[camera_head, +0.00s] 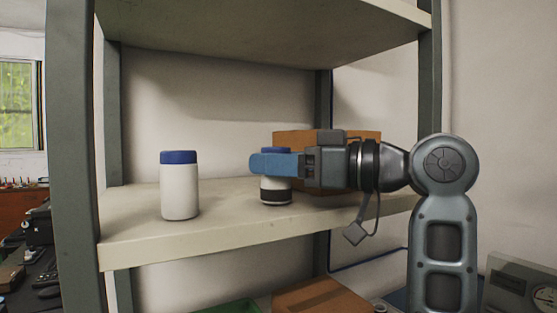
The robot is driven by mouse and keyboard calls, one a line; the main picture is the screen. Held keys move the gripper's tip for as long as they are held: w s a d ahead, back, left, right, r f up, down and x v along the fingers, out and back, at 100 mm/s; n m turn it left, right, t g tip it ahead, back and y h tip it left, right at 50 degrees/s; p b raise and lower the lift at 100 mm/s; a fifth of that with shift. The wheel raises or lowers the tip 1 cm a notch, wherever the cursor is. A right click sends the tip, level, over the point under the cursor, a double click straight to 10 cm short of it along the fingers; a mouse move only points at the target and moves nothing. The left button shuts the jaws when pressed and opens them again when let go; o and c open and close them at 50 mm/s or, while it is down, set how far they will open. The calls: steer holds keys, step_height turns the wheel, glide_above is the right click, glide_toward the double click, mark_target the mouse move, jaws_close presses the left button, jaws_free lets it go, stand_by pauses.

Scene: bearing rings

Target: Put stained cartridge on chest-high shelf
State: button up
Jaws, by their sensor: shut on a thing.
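My gripper (268,163) reaches in from the right over the shelf board (235,222), its blue fingers level. The fingers are shut on a white cartridge (276,188) with a blue top and a dark band near its base. The fingers hide part of its upper body. The cartridge is upright; I cannot tell whether its base touches the board. A second white cartridge (179,193) with a blue cap and no marks that I can see stands upright on the same board, to the left and apart from my gripper.
An orange-brown box (364,155) stands on the shelf behind my gripper. Grey posts (72,140) and an upper board (265,30) frame the space. The board between the two cartridges is clear. Below are a brown box (320,298) and a green item (232,307).

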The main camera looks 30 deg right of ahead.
steer(key=shift+f, duration=0.15)
steer(key=o, duration=1.1)
steer(key=b+v, duration=0.2)
steer(key=v, duration=1)
steer(key=shift+r, duration=0.2)
